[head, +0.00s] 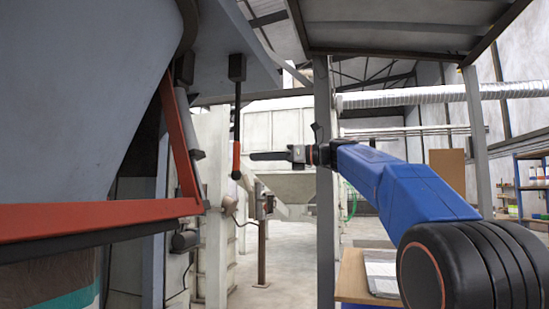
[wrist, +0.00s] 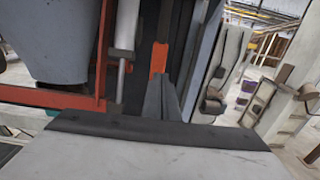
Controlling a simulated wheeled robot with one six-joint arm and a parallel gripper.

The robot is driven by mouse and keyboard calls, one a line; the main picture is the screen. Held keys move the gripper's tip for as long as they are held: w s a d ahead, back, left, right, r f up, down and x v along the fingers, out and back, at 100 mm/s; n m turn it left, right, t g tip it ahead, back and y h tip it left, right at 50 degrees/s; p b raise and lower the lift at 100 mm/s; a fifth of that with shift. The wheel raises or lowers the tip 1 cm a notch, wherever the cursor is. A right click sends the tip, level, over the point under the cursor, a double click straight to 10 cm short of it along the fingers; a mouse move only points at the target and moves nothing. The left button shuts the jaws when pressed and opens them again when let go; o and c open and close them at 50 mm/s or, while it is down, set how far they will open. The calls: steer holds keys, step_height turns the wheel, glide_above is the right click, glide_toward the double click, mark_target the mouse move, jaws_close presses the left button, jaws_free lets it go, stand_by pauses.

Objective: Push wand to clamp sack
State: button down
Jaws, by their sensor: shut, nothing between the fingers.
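The wand (head: 237,120) hangs upright from a grey overhead plate in the head view. It has a thin black rod, an orange sleeve and a black knob at the bottom. My gripper (head: 252,156) points left with its fingertips at the orange sleeve's height, just right of it; I cannot tell whether they touch. In the wrist view the orange sleeve (wrist: 159,58) stands directly beyond the shut, empty fingers (wrist: 161,98). The red clamp frame (head: 110,215) runs below the large grey hopper.
The grey hopper (head: 75,80) fills the left side. A grey post (head: 324,200) stands behind my arm. A wooden-topped table (head: 356,278) is below it, and shelves (head: 535,185) stand at the far right. The floor beyond the wand looks open.

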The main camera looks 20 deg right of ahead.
mark_target(240, 157)
steer(key=shift+x, duration=1.8)
